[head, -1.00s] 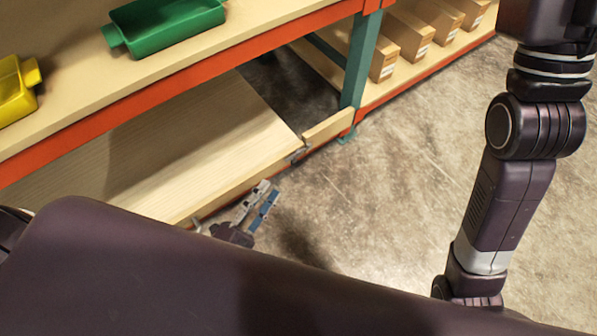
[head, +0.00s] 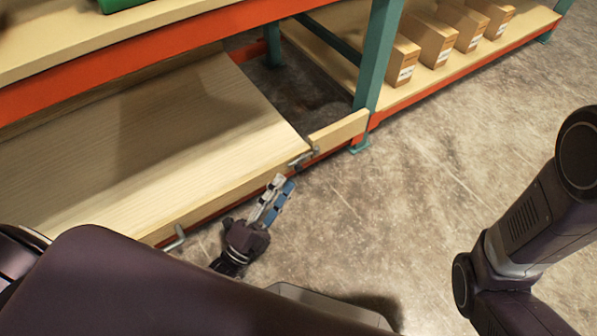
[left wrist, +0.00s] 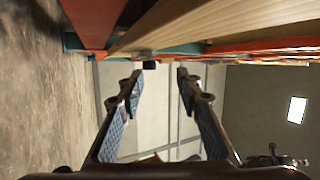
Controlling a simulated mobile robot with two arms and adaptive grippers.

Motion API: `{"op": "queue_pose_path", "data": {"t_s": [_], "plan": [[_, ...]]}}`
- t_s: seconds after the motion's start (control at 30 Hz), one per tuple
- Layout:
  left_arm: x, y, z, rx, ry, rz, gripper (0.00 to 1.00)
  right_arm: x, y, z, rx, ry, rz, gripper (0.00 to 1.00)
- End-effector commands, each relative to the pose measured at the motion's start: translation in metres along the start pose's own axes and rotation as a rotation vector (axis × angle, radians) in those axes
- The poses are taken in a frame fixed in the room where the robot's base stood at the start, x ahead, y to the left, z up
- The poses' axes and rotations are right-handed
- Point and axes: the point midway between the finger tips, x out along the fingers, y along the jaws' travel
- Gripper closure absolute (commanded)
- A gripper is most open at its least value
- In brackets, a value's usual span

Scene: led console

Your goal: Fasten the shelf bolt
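The shelf bolt (head: 302,159) is a small grey metal latch in the head view. It sits on the front edge of the light wooden shelf board (head: 190,145), where the board meets a short wooden rail (head: 338,128). My left gripper (head: 281,184) is just below and left of the bolt, in front of the shelf edge, apart from it. In the left wrist view its two blue-padded fingers (left wrist: 157,78) stand apart with nothing between them. I cannot make out the bolt clearly there. My right gripper is out of view; only part of the right arm shows.
A grey metal handle (head: 175,239) sticks out of the board's front edge further left. A green rack post (head: 377,65) stands beyond the bolt. Several cardboard boxes (head: 420,50) line the neighbouring shelf. The concrete floor (head: 440,170) in front is clear.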

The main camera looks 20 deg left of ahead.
Motion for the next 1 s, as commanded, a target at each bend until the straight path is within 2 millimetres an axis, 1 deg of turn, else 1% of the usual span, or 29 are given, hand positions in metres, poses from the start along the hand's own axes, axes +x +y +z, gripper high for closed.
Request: {"op": "queue_pose_path", "data": {"t_s": [0.03,0.2,0.3,0.5,0.77,1.0], "plan": [[0.009,0.008,0.001,0.000,0.003,-0.004,0.68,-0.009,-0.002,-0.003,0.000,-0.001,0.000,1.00],[0.038,0.021,0.004,0.000,0.003,-0.002,0.68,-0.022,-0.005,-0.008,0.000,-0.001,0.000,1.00],[0.053,0.019,0.003,0.001,0.002,-0.002,0.68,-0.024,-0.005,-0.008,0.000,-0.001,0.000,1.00],[0.066,0.017,0.003,0.000,0.001,0.000,0.68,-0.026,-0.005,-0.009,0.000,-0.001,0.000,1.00],[0.067,0.017,0.003,0.000,0.000,0.001,0.68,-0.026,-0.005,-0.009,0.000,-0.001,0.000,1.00],[0.067,0.017,0.003,0.000,0.000,0.000,0.93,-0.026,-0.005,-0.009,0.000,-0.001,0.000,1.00]]}}
